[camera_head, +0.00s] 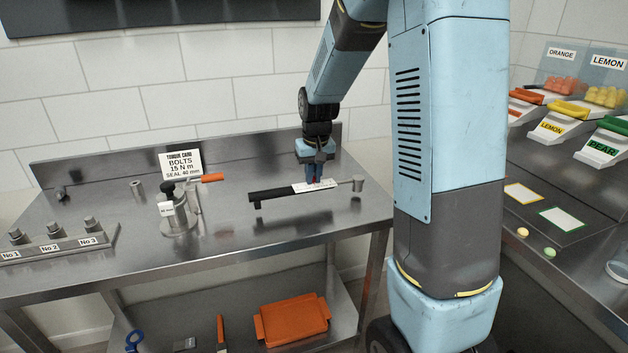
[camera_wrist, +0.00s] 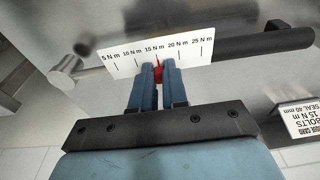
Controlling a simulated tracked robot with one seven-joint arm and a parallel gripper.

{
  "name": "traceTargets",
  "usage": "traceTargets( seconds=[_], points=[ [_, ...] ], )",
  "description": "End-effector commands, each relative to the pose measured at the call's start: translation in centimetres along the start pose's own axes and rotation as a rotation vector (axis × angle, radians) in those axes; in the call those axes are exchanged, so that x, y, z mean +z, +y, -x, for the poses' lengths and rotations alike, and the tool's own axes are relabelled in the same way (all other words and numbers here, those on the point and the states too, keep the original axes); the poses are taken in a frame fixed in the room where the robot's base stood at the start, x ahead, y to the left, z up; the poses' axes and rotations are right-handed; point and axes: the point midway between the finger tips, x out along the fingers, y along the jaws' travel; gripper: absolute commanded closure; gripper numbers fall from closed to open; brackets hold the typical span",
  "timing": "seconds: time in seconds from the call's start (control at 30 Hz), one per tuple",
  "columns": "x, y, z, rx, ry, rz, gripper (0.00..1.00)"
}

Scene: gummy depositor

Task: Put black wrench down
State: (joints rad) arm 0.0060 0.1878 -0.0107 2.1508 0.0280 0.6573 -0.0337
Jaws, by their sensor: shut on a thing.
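The black wrench (camera_head: 272,195) has a long black handle, a white torque scale and a grey head at the right. It lies roughly level over the right part of the steel bench (camera_head: 225,245), and a shadow below it suggests it is held a little above the top. My gripper (camera_head: 314,180) is shut on the wrench at its scale section. In the wrist view, my gripper's blue fingers (camera_wrist: 159,72) close by the white scale, next to a red pointer near 15 N m. The black handle (camera_wrist: 265,43) runs to the right there and the grey head to the left.
A grey fixture with an orange-handled tool (camera_head: 180,215) stands left of the wrench. A numbered bolt rack (camera_head: 60,246) is at the far left, and a torque card (camera_head: 181,165) stands behind. The bench front below the wrench is clear.

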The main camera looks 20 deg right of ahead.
Motion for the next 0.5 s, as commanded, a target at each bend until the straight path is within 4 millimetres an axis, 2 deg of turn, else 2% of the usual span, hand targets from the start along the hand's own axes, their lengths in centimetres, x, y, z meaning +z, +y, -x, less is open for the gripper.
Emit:
traceTargets(
  seconds=[0.13,0.43,0.47,0.5],
  points=[
    [0.3,0.0,-1.6,0.0,0.0,0.0,1.0],
    [0.3,0.0,-1.8,0.0,0.001,0.0,1.0],
    [0.3,0.0,-1.8,0.0,0.0,0.0,0.85],
    [0.3,0.0,-1.8,0.0,0.0,0.0,0.81]
  ],
)
